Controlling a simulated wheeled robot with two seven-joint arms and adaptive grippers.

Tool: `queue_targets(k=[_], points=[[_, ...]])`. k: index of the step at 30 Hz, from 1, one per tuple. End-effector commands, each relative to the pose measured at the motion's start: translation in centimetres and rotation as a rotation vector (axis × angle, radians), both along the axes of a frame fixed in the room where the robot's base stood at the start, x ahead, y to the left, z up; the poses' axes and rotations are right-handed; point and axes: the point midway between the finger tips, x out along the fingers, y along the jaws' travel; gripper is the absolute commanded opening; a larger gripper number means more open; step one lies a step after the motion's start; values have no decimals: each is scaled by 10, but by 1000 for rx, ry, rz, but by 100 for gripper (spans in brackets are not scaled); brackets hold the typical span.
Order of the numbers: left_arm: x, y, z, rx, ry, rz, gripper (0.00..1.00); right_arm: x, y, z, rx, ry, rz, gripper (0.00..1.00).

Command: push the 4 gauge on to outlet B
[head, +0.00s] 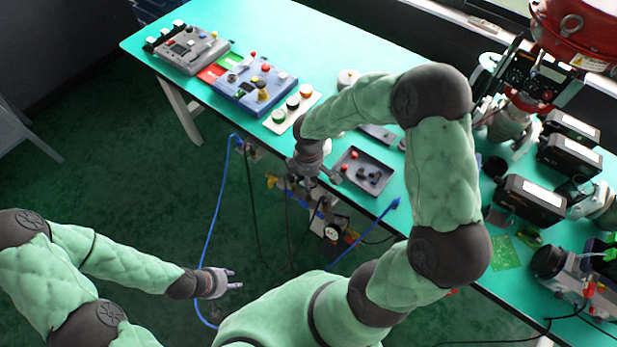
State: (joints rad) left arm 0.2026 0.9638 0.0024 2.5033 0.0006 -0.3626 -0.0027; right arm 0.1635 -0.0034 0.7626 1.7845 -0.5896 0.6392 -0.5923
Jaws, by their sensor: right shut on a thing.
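My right gripper (322,176) is at the table's front edge, just left of the grey tray (388,184). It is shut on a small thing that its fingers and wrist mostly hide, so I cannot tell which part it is. A small round gauge-like dial (331,232) with a pale rim shows below the table edge, among fittings under my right gripper. Its number is too small to read. I cannot make out outlet B or any outlet lettering. My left gripper (233,279) is open and empty, low over the green floor and away from the table.
The tray holds small dark parts and red ones. To its left are a button plate (292,112), a blue control box (255,88) and a grey box (188,49). Black devices (530,200) and a red machine (580,35) crowd the right. A blue cable (217,215) hangs near the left gripper.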

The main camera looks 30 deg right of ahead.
Motion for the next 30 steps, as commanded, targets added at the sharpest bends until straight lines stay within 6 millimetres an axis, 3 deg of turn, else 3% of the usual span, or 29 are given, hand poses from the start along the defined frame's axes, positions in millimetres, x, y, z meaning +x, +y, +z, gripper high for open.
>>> queue_targets(k=[30], points=[[0, 0, -5, 0, 0, 0, 40, 0, 0, -9, -1, -1, 0, 0]])
